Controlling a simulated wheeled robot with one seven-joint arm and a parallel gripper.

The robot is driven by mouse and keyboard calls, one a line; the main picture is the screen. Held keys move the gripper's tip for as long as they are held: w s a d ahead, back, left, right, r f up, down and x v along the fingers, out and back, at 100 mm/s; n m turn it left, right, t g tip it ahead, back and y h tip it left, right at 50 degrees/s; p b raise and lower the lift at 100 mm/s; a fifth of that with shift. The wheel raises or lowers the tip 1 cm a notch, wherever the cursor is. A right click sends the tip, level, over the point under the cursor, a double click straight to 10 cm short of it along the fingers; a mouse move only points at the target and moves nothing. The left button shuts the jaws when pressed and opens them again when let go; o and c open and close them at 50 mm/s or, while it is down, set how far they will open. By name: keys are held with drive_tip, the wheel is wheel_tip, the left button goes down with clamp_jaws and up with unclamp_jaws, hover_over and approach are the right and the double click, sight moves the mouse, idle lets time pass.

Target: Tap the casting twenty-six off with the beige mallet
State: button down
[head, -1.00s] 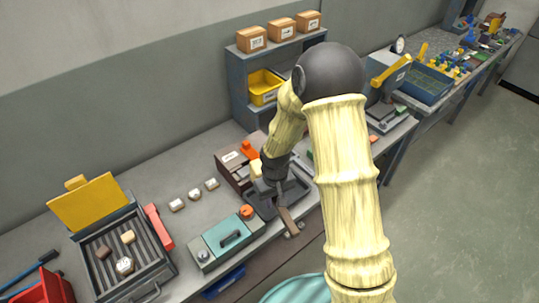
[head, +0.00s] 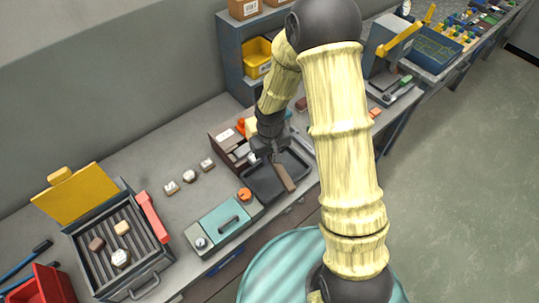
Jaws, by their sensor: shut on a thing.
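My gripper (head: 270,150) is over the back part of a dark shallow tray (head: 258,190). It is shut on the beige mallet, whose brown handle (head: 285,178) slants down to the right over the tray. A beige patch beside the gripper (head: 252,127) looks like the mallet's head, mostly hidden by my arm. Several small pale castings are in view: a row on the bench (head: 189,176) and others on the ribbed grate, among them a white lumpy one (head: 120,258), a beige one (head: 122,228) and a brown one (head: 96,243). No number is legible, so I cannot tell which is twenty-six.
The open grate box (head: 150,262) with a raised yellow lid (head: 75,195) stands at the left, a red bar (head: 152,217) beside it. A teal-lidded box (head: 222,222) sits before the tray. A brown divided box (head: 228,145) is behind. Bench around the casting row is clear.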

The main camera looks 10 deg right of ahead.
wheel_tip(320, 180, down, 6)
drive_tip(key=b, duration=0.4)
drive_tip(key=shift+w, duration=0.15)
drive_tip(key=shift+b, duration=0.3)
wheel_tip(320, 180, down, 7)
drive_tip(key=b, duration=0.5)
drive_tip(key=shift+s, duration=0.2)
